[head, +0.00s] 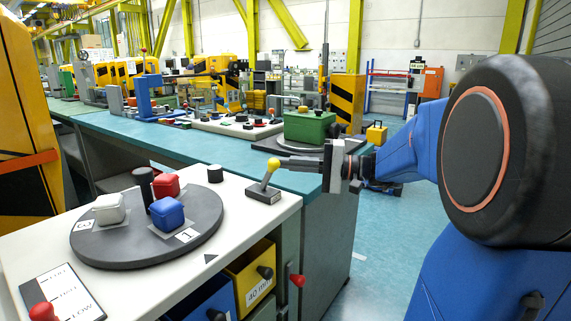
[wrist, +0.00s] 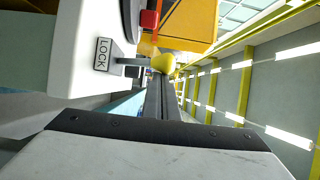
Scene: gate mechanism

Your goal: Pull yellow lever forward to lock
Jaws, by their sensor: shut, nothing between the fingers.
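The yellow lever (head: 269,173) stands on a small dark base plate at the right corner of the white bench top, its round knob at the upper end. In the wrist view, the yellow knob (wrist: 163,62) sits just beyond my fingertips. My gripper (head: 284,162) reaches in from the right, with its shut, empty fingers pointing at the knob. In the wrist view, the shut fingers (wrist: 160,82) end right at the knob; I cannot tell if they touch it. A LOCK label (wrist: 103,54) shows left of the knob.
A dark round turntable (head: 120,253) with red, white and blue blocks is left of the lever. A green box (head: 308,126) stands on the teal bench behind. Blue and yellow drawers (head: 250,275) are below the white top.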

